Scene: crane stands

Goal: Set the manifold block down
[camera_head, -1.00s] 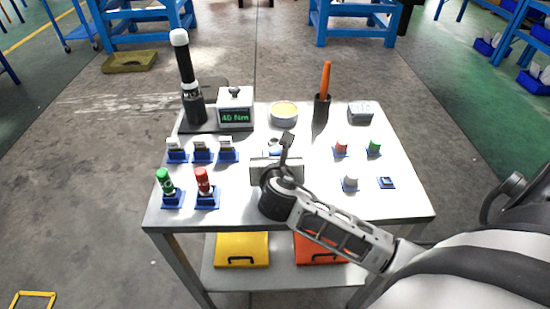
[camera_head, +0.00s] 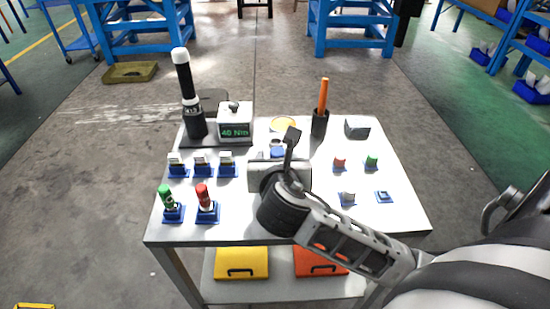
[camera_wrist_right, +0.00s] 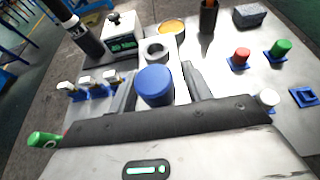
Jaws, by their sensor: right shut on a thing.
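The manifold block (camera_head: 300,176) is a pale grey block in the middle of the table, partly covered by my right gripper (camera_head: 283,165). In the right wrist view, the block (camera_wrist_right: 178,62) shows a round port and a blue round cap (camera_wrist_right: 155,85) on top. My right gripper (camera_wrist_right: 160,82) is shut on the block, with one dark finger on each side. The block's underside is hidden, so I cannot tell whether it touches the white tabletop (camera_head: 230,205). My left gripper is out of view.
A torque tester (camera_head: 235,123) and a black-handled tool (camera_head: 187,90) stand at the back left. Several small parts in blue holders flank the block, including a green-topped (camera_head: 167,197) and a red-topped one (camera_head: 204,195). A round dish (camera_head: 284,124) and an orange-handled tool (camera_head: 323,96) stand behind.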

